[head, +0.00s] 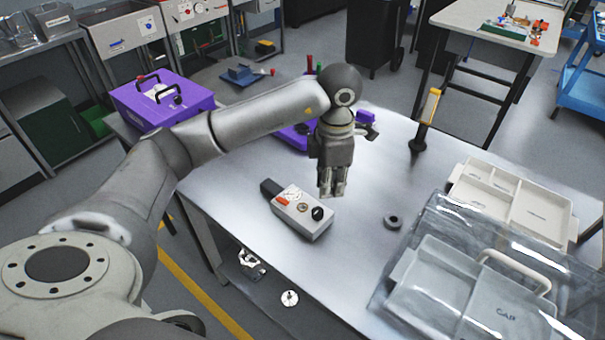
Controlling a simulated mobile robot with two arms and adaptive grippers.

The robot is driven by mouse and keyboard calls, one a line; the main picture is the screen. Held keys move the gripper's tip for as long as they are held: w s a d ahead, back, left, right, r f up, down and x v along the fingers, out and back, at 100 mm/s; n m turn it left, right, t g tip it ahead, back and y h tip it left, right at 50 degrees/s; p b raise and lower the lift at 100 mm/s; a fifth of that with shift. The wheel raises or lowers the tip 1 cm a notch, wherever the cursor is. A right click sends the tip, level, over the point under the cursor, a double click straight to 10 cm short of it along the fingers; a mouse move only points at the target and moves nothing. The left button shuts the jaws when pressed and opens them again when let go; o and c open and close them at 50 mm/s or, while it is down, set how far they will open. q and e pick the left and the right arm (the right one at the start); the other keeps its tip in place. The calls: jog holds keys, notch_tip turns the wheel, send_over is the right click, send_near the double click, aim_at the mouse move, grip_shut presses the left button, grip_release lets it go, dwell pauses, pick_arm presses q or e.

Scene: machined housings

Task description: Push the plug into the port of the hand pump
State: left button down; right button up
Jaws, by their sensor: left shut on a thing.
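My left gripper (332,188) points straight down above the metal table, its fingers close together. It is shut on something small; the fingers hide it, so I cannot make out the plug. A light grey housing (313,222) lies on the table below and left of the fingers. It has a dark end block, an orange lever, a round ring-like opening and a black knob on top. It looks like the hand pump, but I cannot be sure. The fingers appear apart from it. My right gripper is out of view.
A dark ring (392,222) lies right of the housing. A yellow-and-black tool (425,118) stands at the far edge. A purple object (293,138) is partly behind my gripper. Pale trays (508,200) and a clear-lidded case (455,285) fill the right side. The table's near middle is clear.

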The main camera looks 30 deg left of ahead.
pick_arm(q)
jog(key=w+a+f+n+p, duration=0.15)
jog(key=a+n, duration=0.25)
jog(key=n, duration=2.2)
send_over(302, 201)
jog(key=s+d, duration=0.1)
jog(key=s, duration=0.1)
notch_tip(302, 201, down, 4)
jog(key=shift+w+d+f, duration=0.15)
jog(key=shift+p, duration=0.3)
jog(key=shift+f+b, duration=2.8)
jog(key=shift+f, duration=1.4)
jog(key=shift+f, duration=0.3)
jog(key=c, duration=1.3)
grip_release()
